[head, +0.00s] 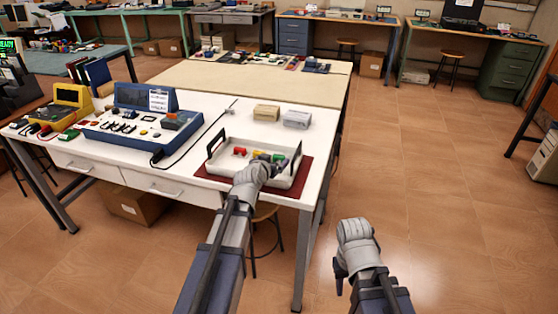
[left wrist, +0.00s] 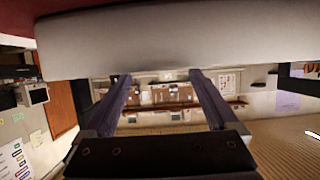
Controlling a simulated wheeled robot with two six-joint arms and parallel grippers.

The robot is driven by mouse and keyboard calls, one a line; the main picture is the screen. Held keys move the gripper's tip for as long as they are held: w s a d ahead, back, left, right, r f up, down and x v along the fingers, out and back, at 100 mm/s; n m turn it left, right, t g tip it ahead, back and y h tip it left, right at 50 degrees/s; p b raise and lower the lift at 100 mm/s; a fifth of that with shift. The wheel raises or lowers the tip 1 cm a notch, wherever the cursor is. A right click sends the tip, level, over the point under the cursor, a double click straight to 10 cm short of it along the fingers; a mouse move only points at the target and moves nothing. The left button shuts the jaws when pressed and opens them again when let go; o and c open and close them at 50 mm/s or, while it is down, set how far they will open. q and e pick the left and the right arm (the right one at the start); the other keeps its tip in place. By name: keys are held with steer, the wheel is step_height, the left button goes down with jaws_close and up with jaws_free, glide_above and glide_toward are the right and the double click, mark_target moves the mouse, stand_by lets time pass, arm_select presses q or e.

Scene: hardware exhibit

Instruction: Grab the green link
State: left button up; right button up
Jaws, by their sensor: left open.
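A green link (head: 278,157) lies in the right part of a white tray (head: 225,170), next to red (head: 239,151) and yellow (head: 258,153) pieces. My left gripper (head: 268,163) is at the tray, close to the green link and partly covering the tray's contents. In the left wrist view its two dark fingers (left wrist: 162,78) are apart with nothing between them. No green link shows in that view. My right gripper (head: 340,275) hangs over the floor right of the table, and its finger gap is not clear.
The tray stands on a dark red mat (head: 300,185) at the white table's right front corner. Two small blocks (head: 266,113) (head: 297,119) lie behind it. A blue equipment case (head: 145,125) with a black cable is to the left. The floor at right is clear.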

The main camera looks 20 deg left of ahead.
mark_target(278, 157)
arm_select(q)
steer(key=b+x, duration=0.2)
steer(key=x, duration=0.3)
steer(key=shift+w+d+f, duration=0.1)
steer(key=c, duration=1.4)
step_height(278, 157, up, 10)
steer(key=p, duration=1)
